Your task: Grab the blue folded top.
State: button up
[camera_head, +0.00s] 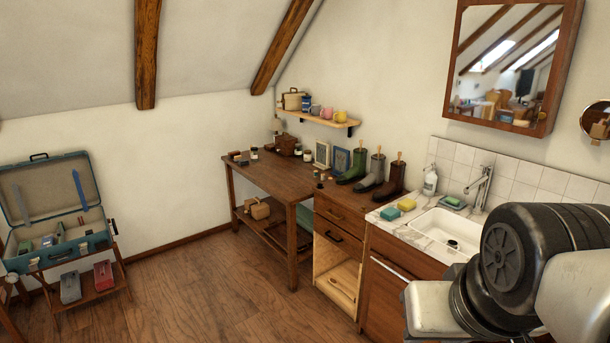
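I cannot pick out the blue folded top with certainty. An open teal suitcase (98,241) stands at the left with its lid up. Several small items lie inside it, grey, green and bluish, too small to tell apart. A long blue strip (79,189) shows against its lid. A grey folded-looking item (70,287) and a red one (103,276) lie on the rack below the suitcase. My arm's black and white links fill the lower right. My gripper is not in view.
A wooden table (262,178) with a lower shelf stands in the middle. Boots (388,182) stand on the cabinet beside it, left of the sink (445,232). A wall shelf (318,119) holds mugs. The wooden floor (205,285) between suitcase and cabinets is clear.

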aim_at(48, 240)
jog(key=i+j+u, duration=0.1)
jog(key=i+u, duration=0.4)
jog(key=i, duration=0.15)
jog(key=i+l+u, duration=0.15)
jog(key=i+u, duration=0.35)
jog(key=i, duration=0.15)
jog(key=i+u, duration=0.45)
jog(key=i, duration=0.25)
jog(key=i+l+u, duration=0.2)
jog(key=i+u, duration=0.2)
jog(key=i, duration=0.3)
jog(key=i+u, duration=0.3)
jog(key=i+l+u, duration=0.25)
jog(key=i, duration=0.2)
